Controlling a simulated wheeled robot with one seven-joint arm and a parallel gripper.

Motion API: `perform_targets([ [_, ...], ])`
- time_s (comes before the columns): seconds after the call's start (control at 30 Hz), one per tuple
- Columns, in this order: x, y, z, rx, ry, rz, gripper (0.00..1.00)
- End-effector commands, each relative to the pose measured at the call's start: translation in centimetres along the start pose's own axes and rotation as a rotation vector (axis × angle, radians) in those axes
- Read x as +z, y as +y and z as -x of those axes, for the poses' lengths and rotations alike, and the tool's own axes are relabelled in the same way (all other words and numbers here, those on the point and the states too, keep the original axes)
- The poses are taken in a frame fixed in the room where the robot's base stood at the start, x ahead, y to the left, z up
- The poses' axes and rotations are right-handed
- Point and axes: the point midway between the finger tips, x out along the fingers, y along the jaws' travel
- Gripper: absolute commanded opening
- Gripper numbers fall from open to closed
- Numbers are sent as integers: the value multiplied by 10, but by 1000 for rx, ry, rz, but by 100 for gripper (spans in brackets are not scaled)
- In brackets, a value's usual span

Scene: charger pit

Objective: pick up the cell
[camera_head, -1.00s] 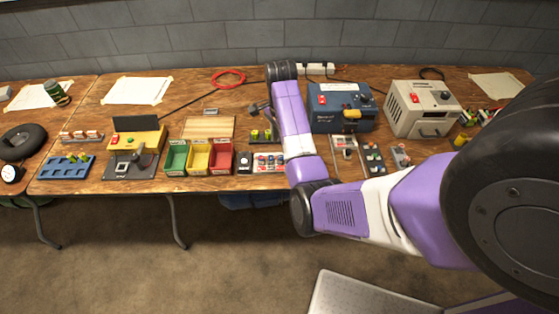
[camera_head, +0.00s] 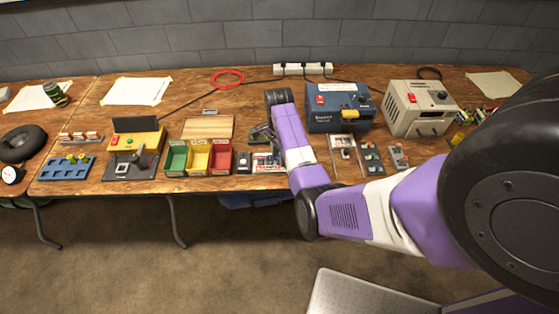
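My gripper (camera_head: 257,135) is small and dark in the head view, left of my wrist, low over the table's middle. It covers the place of a small dark stand with green-topped cells, which I cannot make out now. Whether its fingers are open or hold a cell is too small to tell. Just in front of it lies a light tray (camera_head: 268,163) with small red and dark parts, partly behind my arm. Which cell the task means is not clear.
Green (camera_head: 176,158), yellow (camera_head: 198,158) and red (camera_head: 220,158) bins stand left of my gripper, with a wooden board (camera_head: 208,127) behind. A yellow-and-black device (camera_head: 135,150) is further left. A blue box (camera_head: 338,110) and a beige box (camera_head: 418,108) stand to the right.

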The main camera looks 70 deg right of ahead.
Motion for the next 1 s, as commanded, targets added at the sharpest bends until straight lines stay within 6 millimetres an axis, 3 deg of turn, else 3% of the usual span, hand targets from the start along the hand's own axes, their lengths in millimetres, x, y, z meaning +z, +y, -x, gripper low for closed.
perform_targets([
  [0.03,0,0,0,0,0,0,20],
  [0.13,0,0,0,0,0,0,1],
  [0.67,0,-1,9,-1,0,0,0],
  [0.87,0,-2,37,-4,1,1,0],
  [1.0,0,-2,67,-5,2,1,0],
])
